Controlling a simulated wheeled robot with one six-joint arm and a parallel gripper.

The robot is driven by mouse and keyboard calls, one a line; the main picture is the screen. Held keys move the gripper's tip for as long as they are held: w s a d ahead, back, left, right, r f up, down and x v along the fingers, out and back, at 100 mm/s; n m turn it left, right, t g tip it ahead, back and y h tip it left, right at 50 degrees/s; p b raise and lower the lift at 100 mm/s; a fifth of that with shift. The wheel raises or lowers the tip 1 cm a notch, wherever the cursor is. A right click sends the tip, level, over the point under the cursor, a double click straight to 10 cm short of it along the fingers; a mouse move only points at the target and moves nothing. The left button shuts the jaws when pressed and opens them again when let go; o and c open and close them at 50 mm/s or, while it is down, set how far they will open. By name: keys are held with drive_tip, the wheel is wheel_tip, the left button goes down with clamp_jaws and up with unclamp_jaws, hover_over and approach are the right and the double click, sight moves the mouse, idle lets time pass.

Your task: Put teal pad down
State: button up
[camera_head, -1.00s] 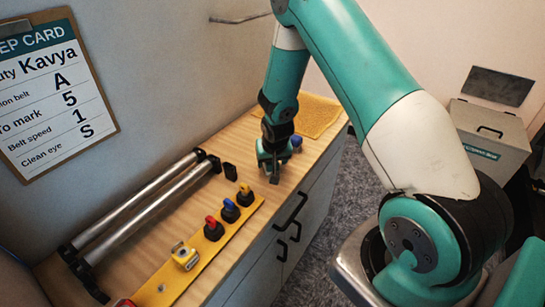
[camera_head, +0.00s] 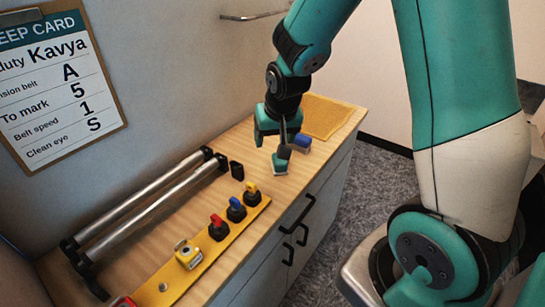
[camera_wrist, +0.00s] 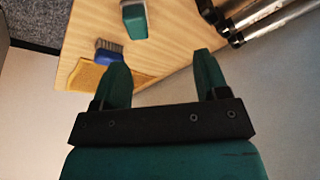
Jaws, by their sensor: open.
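The teal pad (camera_head: 280,163) is a small teal block with a pale underside. It rests on the wooden bench top (camera_head: 232,141), near its front edge. It also shows at the top of the wrist view (camera_wrist: 134,20), beyond my fingertips and apart from them. My gripper (camera_head: 271,142) is just above and behind the pad, with its jaws open. In the wrist view, the space between my fingers (camera_wrist: 163,62) is empty.
A blue brush (camera_head: 302,142) lies just right of the pad, near a yellow mat (camera_head: 325,117). Two metal rollers (camera_head: 150,205) lie along the wall. A yellow strip (camera_head: 215,250) carries red, blue and yellow knobs. A card (camera_head: 55,85) hangs on the wall.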

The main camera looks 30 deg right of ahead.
drive_tip(key=s+a+r+n+g+y, duration=0.2)
drive_tip(key=s+a+r+n, duration=0.3)
drive_tip(key=s+a, duration=0.4)
drive_tip(key=s+a+r+n+g+y, duration=0.1)
drive_tip(key=s+a+r+n, duration=0.5)
drive_tip(key=s, duration=0.7)
drive_tip(key=a+r+y, duration=0.1)
drive_tip(key=a+r, duration=0.1)
drive_tip(key=a, duration=0.1)
drive_tip(key=shift+s+g+y, duration=0.3)
drive_tip(key=shift+g+y, duration=0.1)
drive_tip(key=shift+o, duration=0.4)
drive_tip(key=shift+d, duration=0.1)
